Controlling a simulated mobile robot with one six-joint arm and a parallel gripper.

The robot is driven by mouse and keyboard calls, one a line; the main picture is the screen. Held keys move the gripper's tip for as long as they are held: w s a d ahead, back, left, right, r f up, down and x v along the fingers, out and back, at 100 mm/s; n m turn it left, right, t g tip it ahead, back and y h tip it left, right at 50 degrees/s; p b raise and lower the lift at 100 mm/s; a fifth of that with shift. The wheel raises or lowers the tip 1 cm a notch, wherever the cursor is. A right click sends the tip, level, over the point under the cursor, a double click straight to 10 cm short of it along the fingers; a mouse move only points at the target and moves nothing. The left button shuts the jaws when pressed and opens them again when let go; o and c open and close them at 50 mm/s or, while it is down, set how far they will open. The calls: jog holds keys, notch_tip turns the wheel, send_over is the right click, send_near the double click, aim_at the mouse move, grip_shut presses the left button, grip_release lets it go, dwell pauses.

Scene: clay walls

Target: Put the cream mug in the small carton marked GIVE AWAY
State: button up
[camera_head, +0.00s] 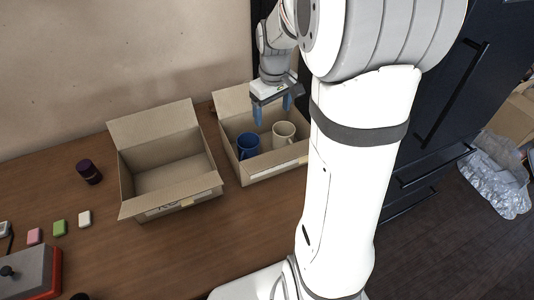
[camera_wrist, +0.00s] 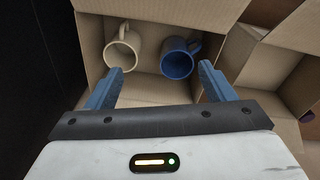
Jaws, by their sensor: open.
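The cream mug (camera_head: 284,131) stands upright in the right-hand carton (camera_head: 270,170), beside a blue mug (camera_head: 247,146). In the wrist view the cream mug (camera_wrist: 121,55) is at the left and the blue mug (camera_wrist: 177,62) at the right. My gripper (camera_head: 272,109) is open and empty above this carton, and its fingers (camera_wrist: 161,70) touch neither mug. A second carton (camera_head: 180,202) stands open to the left and looks empty. Its front bears dark lettering that I cannot read fully. The right-hand carton's front label is too small to read.
A dark purple jar (camera_head: 89,172) stands left of the cartons. Pink, green and white blocks (camera_head: 59,228) and a red-and-grey device (camera_head: 30,272) lie at the lower left. A wall is behind, and a dark cabinet (camera_head: 440,110) at the right. Bare wood lies in front of the cartons.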

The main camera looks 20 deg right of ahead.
jog(key=s+a+r+m, duration=0.1)
jog(key=s+a, duration=0.3)
jog(key=s, duration=0.5)
jog(key=s+a+r+m+t, duration=0.1)
jog(key=s+a+r+m, duration=0.1)
jog(key=s+a, duration=0.3)
jog(key=s, duration=0.3)
jog(key=shift+s+a+r+t, duration=0.2)
jog(key=shift+s+t, duration=0.1)
jog(key=shift+s, duration=0.1)
